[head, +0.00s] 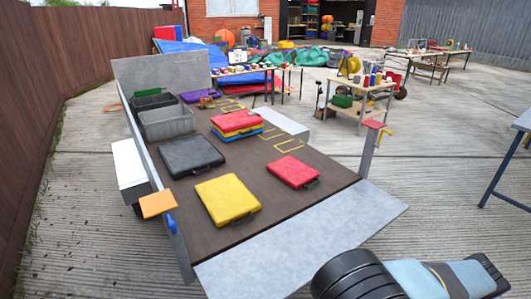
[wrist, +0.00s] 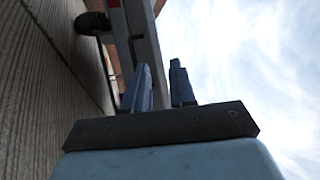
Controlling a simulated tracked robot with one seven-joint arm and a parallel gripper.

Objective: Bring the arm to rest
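My gripper (wrist: 160,65) shows in the wrist view with its two blue-grey fingers apart. Nothing is held between them; a grey metal beam (wrist: 145,38) stands behind in the background. In the head view my arm (head: 410,279), light blue and black, crosses the bottom right corner, to the right of the trailer's lowered ramp. My fingers cannot be made out in that view. The wrist picture is turned sideways, with paving at left and bright sky at right.
A flat trailer (head: 268,220) carries a yellow case (head: 227,199), a red case (head: 293,172), a black case (head: 191,155) and grey crates (head: 167,123). A workbench (head: 356,108) stands beyond. A blue-legged table (head: 506,170) is at the right edge. Open concrete lies between.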

